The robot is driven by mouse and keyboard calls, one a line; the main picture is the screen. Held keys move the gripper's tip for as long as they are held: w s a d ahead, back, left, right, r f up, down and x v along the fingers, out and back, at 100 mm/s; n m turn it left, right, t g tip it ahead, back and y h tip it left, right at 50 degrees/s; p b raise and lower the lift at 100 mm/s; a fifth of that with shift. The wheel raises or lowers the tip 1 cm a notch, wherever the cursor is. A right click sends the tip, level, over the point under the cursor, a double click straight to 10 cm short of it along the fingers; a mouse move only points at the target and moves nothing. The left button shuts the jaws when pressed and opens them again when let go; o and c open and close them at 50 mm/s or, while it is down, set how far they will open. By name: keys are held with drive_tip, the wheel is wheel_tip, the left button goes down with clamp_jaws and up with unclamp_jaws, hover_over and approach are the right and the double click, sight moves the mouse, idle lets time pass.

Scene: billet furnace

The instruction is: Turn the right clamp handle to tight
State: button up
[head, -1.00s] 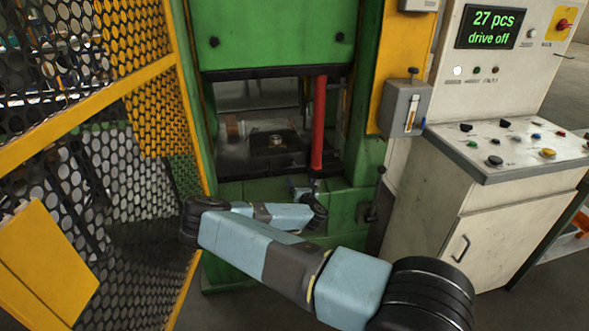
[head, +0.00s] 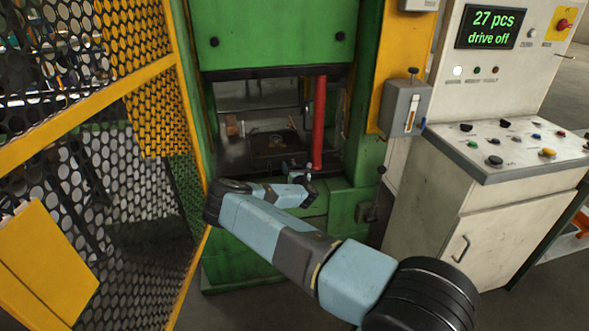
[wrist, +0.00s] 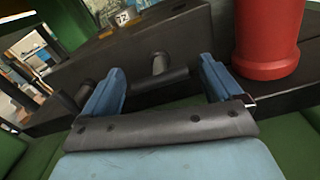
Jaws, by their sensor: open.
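In the wrist view, a dark rod with a round end (wrist: 160,72) sticks out of the black die block (wrist: 180,38); it looks like a clamp handle. My gripper (wrist: 160,84) is open, with one blue finger on each side of this rod and no clear contact. A second dark rounded peg (wrist: 84,92) lies to the left, beside the left finger. I cannot tell for sure which one is the right clamp handle. In the head view, my gripper (head: 298,168) is at the front edge of the press opening, and my arm hides the handles.
A red column (head: 318,122) stands just right of my gripper; it is close in the wrist view (wrist: 268,40). The green press frame (head: 365,160) bounds the opening. A yellow mesh guard (head: 150,110) is at left. A control cabinet (head: 455,200) is at right.

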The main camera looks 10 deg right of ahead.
drive_tip(key=shift+a, duration=0.15)
drive_tip(key=c, duration=0.8)
drive_tip(key=shift+c, duration=0.3)
drive_tip(key=m, duration=0.4)
drive_tip(key=shift+r+m, duration=0.1)
drive_tip(key=shift+m, duration=0.3)
drive_tip(key=m, duration=0.4)
drive_tip(key=shift+m, duration=0.3)
drive_tip(key=m, duration=0.4)
drive_tip(key=shift+d+m, duration=0.15)
drive_tip(key=shift+m, duration=1)
drive_tip(key=shift+d+m, duration=0.1)
drive_tip(key=shift+m, duration=1.05)
